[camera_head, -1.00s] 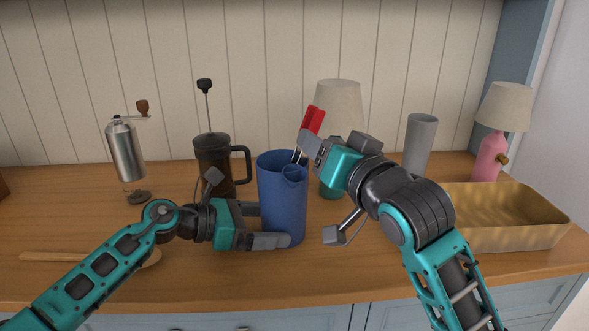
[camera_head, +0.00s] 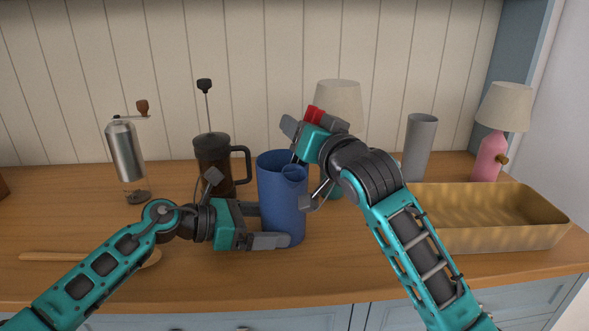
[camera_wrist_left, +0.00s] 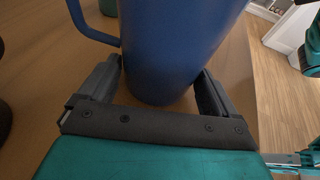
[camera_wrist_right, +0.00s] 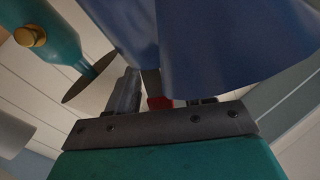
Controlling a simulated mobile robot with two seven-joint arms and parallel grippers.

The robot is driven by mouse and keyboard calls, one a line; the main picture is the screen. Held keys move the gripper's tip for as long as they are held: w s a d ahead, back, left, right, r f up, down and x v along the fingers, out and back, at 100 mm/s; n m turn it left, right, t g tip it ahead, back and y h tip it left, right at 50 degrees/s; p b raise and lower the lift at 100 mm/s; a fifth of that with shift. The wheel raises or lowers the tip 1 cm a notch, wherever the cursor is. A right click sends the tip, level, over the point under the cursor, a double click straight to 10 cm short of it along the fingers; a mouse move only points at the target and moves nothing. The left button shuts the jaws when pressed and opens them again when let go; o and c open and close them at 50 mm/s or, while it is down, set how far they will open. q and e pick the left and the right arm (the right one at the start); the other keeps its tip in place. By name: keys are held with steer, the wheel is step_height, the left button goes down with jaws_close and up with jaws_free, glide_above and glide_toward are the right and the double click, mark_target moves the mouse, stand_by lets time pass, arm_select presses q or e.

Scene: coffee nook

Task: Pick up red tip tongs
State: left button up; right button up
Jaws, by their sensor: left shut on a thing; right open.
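The red tip tongs (camera_head: 314,113) stand tips up in the blue pitcher (camera_head: 278,205), their lower part hidden inside it. My left gripper (camera_head: 264,226) is shut around the lower body of the pitcher, which stands upright on the counter. In the left wrist view, the pitcher (camera_wrist_left: 170,45) sits between both fingers. My right gripper (camera_head: 308,120) is open at the tips, above the pitcher rim. In the right wrist view, a red tip (camera_wrist_right: 158,103) shows between the fingers, near the palm. The pitcher (camera_wrist_right: 215,45) hides part of one finger there.
A French press (camera_head: 212,160) stands left behind the pitcher, and a coffee grinder (camera_head: 125,152) is farther left. A wooden spoon (camera_head: 60,257) lies at front left. A tan basket (camera_head: 500,238), a grey cylinder (camera_head: 418,145) and a pink lamp (camera_head: 490,155) are at right.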

steer(key=shift+c, duration=0.5)
jaws_close()
steer(key=shift+r, duration=0.15)
step_height(320, 180, up, 18)
stand_by(0.3)
arm_select(q)
steer(key=o, duration=0.5)
